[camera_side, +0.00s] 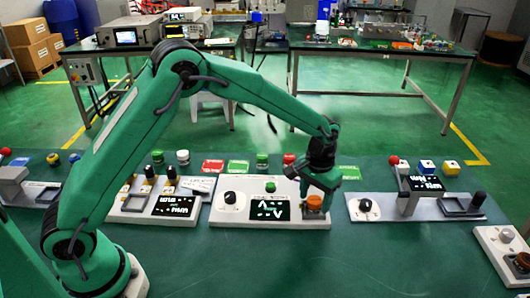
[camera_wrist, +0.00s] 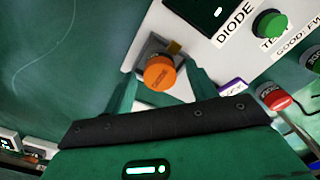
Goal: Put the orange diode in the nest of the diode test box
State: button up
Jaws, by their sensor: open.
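The orange diode (camera_side: 315,199) is at the right end of the white diode test box (camera_side: 237,213). In the wrist view the diode (camera_wrist: 160,73) is at the grey nest (camera_wrist: 153,47), covering part of it. It looks seated there, but I cannot tell how deep. My gripper (camera_side: 318,188) is low over that end of the box. In the wrist view my gripper (camera_wrist: 161,82) is open, with one finger on each side of the diode and a gap visible around it.
Another test box with a black knob (camera_side: 365,206) stands to the right, and one with a dark screen (camera_side: 174,206) to the left. Green (camera_side: 262,159) and red (camera_side: 289,159) pieces stand behind the diode box. Bare green table lies in front.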

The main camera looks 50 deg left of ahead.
aim_at(312, 199)
jog(key=shift+r, duration=0.1)
notch_tip(312, 199, up, 12)
dwell(0.8)
jog(key=shift+a+r, duration=0.1)
jog(key=shift+r, duration=0.05)
dwell(0.3)
jog(key=s+a+r+t, duration=0.3)
jog(key=s+a+r, duration=0.65)
jog(key=s, duration=0.35)
jog(key=s+a+f+t, duration=0.1)
jog(key=s+a, duration=0.1)
jog(key=s, duration=0.5)
jog(key=s+a+f+t, duration=0.1)
jog(key=s+a, duration=0.1)
jog(key=s, duration=0.6)
jog(key=shift+a+t, duration=0.3)
jog(key=shift+a, duration=0.1)
